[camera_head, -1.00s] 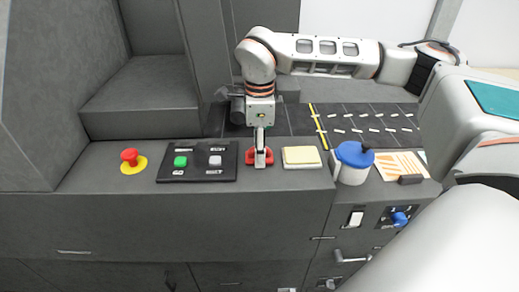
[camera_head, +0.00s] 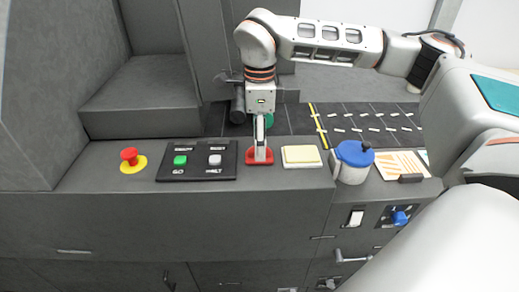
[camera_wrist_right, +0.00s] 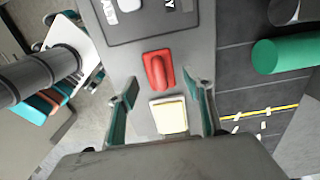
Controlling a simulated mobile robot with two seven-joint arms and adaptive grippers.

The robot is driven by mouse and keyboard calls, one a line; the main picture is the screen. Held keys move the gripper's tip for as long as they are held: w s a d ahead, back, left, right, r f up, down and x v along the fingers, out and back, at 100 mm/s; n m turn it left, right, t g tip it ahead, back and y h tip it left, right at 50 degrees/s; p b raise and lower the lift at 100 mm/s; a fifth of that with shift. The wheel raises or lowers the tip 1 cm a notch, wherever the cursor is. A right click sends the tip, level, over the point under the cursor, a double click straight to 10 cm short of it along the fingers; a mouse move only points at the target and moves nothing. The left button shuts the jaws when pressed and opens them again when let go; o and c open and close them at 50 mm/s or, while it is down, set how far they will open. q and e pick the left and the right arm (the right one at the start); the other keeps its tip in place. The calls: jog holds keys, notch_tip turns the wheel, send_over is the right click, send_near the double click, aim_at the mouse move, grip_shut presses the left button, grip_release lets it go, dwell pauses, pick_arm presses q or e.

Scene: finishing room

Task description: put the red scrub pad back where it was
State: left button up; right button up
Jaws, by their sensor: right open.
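The red scrub pad (camera_head: 250,157) lies on the grey counter, between the black button panel and the yellow pad. In the right wrist view the red pad (camera_wrist_right: 158,70) shows a raised ridge along its top. My right gripper (camera_head: 261,157) points down over it, its fingers partly hiding it in the head view. In the wrist view my right gripper (camera_wrist_right: 162,108) is open, with nothing between its fingertips. The red pad appears beyond the tips, apart from them. My left gripper is not in view.
Beside the red pad are the yellow pad on its pale base (camera_head: 301,156) and a button panel (camera_head: 197,174). A red knob (camera_head: 129,157) is at left, a blue-lidded pot (camera_head: 353,163) at right. A dark belt (camera_head: 365,125) and green cylinder (camera_wrist_right: 284,53) lie behind.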

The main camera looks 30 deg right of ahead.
notch_tip(320, 180, up, 9)
dwell(0.3)
dwell(0.5)
